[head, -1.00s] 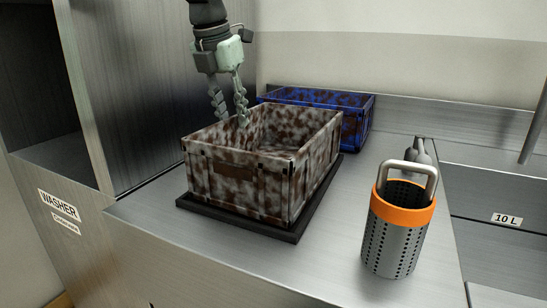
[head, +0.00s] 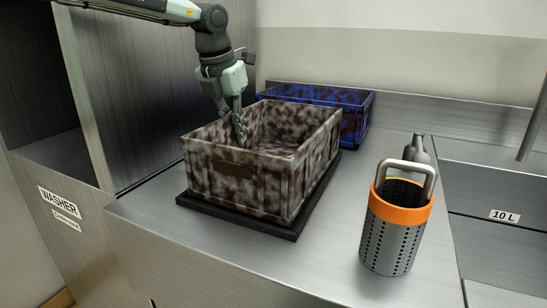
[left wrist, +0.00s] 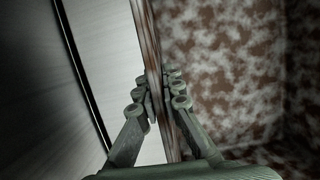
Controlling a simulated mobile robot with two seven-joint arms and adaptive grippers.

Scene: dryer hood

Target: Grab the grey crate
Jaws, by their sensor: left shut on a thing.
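The grey crate (head: 232,180), mottled with brown patches, stands on a black base plate on the steel counter. My left gripper (head: 236,132) reaches down to the crate's left wall from above. In the left wrist view, the fingers of my left gripper (left wrist: 162,98) are closed on either side of the crate's thin wall (left wrist: 153,65), one outside and one inside. The crate's mottled inside (left wrist: 225,70) fills the right of that view. The part of the wall behind the fingers is hidden. My right gripper does not show.
A blue mottled crate (head: 352,122) stands behind the grey one. A perforated metal basket (head: 392,235) with an orange band and a handle stands at right, with a grey bottle (head: 416,150) behind it. A steel cabinet marked WASHER (head: 58,203) is at left.

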